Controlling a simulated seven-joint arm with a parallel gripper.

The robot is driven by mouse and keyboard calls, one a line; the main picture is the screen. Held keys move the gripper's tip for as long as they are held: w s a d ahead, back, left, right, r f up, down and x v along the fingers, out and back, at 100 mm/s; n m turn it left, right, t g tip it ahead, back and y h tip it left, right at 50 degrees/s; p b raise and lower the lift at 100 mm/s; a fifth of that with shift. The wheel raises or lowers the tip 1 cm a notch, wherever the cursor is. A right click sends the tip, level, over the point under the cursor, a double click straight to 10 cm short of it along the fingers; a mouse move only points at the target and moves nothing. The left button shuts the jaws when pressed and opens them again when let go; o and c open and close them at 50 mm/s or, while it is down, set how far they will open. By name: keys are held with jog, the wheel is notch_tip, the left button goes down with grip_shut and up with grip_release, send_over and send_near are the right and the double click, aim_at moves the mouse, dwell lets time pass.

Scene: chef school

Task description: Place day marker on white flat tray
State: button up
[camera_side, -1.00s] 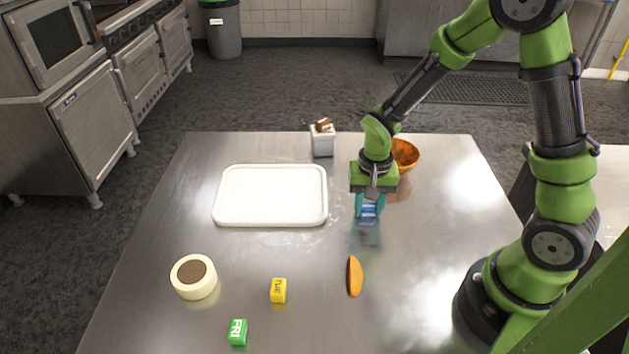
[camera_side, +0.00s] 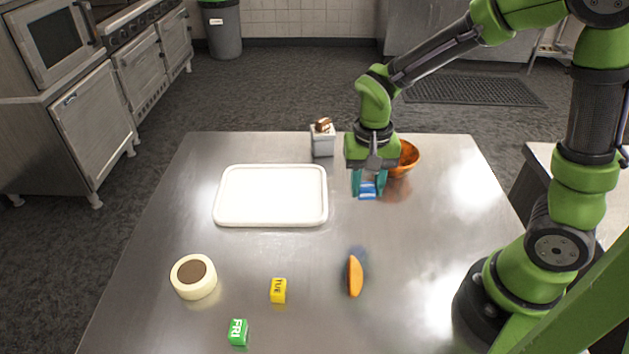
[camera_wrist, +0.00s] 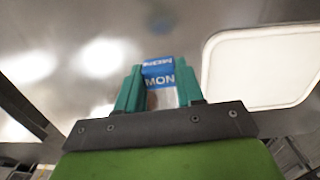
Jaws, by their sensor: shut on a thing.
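My gripper (camera_side: 368,186) is shut on a blue day marker (camera_side: 367,191), to the right of the white flat tray (camera_side: 322,214). In the wrist view the marker (camera_wrist: 158,79) shows "MON" in white letters between the teal fingertips, and the tray (camera_wrist: 206,72) is at the right. The marker appears raised above the table. A yellow day marker (camera_side: 278,290) reading "TUE" and a green one (camera_side: 237,332) reading "FRI" lie on the table in front of the tray. The tray is empty.
An orange bowl (camera_side: 409,158) stands behind my gripper. A white container with brown contents (camera_side: 323,143) is behind the tray.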

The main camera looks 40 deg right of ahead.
jog(key=a+f, duration=0.2)
jog(key=a, duration=0.1)
jog(key=shift+s+f+m, duration=0.15)
jog(key=shift+s+m, duration=0.15)
jog(key=shift+s, duration=0.1)
send_over(296, 201)
jog(key=shift+s+f, duration=0.2)
jog(key=shift+f, duration=0.5)
jog(key=shift+w+f, duration=0.2)
jog(key=shift+f, duration=1.55)
jog(key=shift+f, duration=0.2)
jog(key=o, duration=1)
